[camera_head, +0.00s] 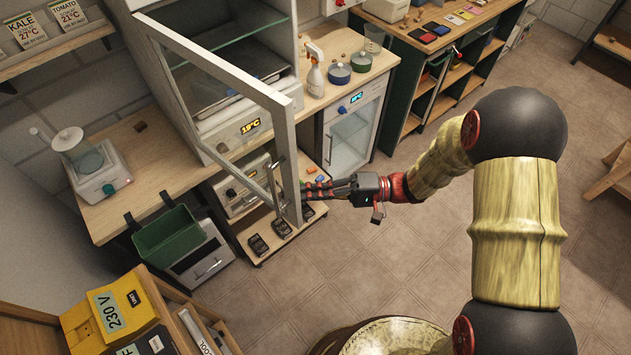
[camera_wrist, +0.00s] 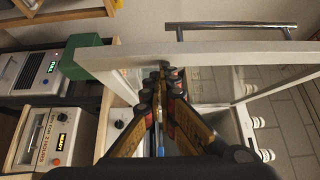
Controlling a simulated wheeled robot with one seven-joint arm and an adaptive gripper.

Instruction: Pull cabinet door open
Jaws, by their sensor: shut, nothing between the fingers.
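The cabinet door (camera_head: 290,146) is a white frame with a glass pane, on the tall white cabinet (camera_head: 245,134). It stands swung out from the cabinet front. Its metal bar handle (camera_head: 273,188) is near the free edge, and the handle also shows in the wrist view (camera_wrist: 232,27). My gripper (camera_head: 308,190) is at the lower part of the free edge, on the side away from the handle. In the wrist view its fingers (camera_wrist: 165,78) are together and empty, close to the white door frame (camera_wrist: 200,55). I cannot tell whether they touch it.
A counter with a spray bottle (camera_head: 315,75) and pots stands right of the cabinet, above a small glass-front fridge (camera_head: 352,130). A low shelf (camera_head: 300,222) with dark devices is below the door. A green bin (camera_head: 168,237) is at left.

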